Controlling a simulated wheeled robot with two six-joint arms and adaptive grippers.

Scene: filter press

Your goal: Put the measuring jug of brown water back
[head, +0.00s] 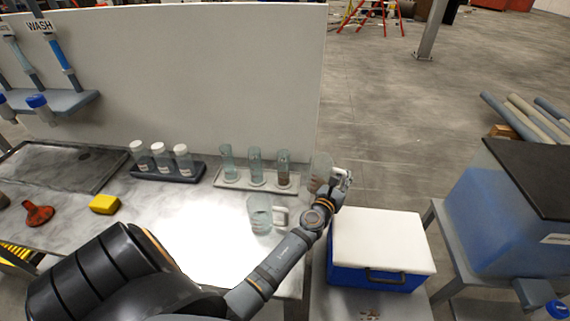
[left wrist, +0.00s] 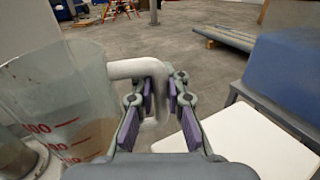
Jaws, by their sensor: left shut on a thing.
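A clear measuring jug (head: 319,166) with red marks and brownish water is at the right end of the bench in the head view, partly hidden by my gripper. It fills the left of the left wrist view (left wrist: 62,105), looking roughly upright. My left gripper (head: 341,180) is shut on its white handle (left wrist: 155,88), which passes between the purple pads. Whether the jug's base touches a surface is hidden. A second clear jug (head: 259,210) with a white handle stands on the bench. My right gripper is not in view.
A white tray (head: 220,183) holds three glass cylinders, the right one with brown contents. A dark rack (head: 190,175) holds three white-capped bottles. A blue cooler with a white lid (head: 380,240) stands right of the bench. A yellow sponge (head: 104,204) lies left.

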